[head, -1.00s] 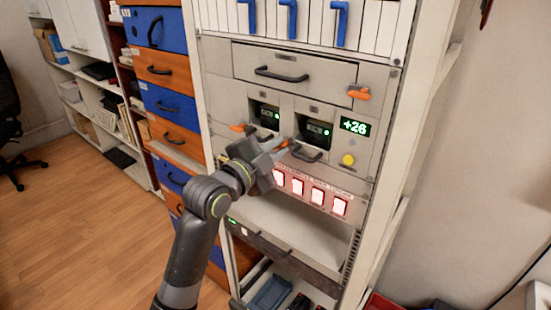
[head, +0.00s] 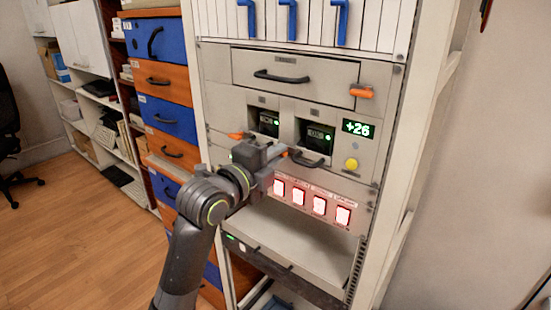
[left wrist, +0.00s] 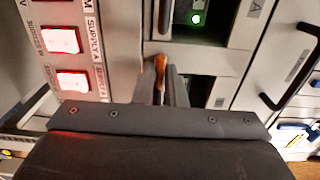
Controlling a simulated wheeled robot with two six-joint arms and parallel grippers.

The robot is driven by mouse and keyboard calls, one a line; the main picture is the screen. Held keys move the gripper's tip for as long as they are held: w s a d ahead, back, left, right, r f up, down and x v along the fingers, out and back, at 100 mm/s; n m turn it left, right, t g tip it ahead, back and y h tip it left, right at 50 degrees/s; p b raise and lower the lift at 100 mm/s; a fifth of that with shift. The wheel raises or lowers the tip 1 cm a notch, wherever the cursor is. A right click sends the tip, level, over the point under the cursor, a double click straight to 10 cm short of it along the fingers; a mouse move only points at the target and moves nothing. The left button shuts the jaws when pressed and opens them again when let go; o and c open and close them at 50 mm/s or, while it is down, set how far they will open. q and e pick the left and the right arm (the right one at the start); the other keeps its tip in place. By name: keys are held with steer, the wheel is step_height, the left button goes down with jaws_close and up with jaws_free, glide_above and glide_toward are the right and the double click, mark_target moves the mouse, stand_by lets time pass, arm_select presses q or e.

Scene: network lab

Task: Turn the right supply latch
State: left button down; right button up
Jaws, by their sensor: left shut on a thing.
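The right supply latch, a small orange lever, shows between my left fingers in the left wrist view (left wrist: 161,66). In the head view its orange end (head: 287,150) peeks out beside the gripper. My left gripper (head: 280,155) is shut on it, at the lower left of the right supply unit (head: 317,134). The fingers are dark and the gripper body hides most of the latch. The left supply latch (head: 236,135), also orange, sticks out to the left below the left supply unit (head: 268,122). My right gripper is in neither view.
Several lit red-framed switches (head: 319,205) sit close below the gripper. A dark handle (head: 309,161) is just right of it. Another orange latch (head: 361,91) is on the drawer above.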

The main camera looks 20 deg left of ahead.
arm_select(q)
steer(key=shift+f, duration=0.1)
steer(key=c, duration=1.5)
jaws_free()
steer(key=shift+c, duration=0.2)
steer(key=shift+s, duration=0.1)
steer(key=p+v, duration=1.1)
steer(key=v, duration=0.6)
steer(key=shift+s, duration=0.1)
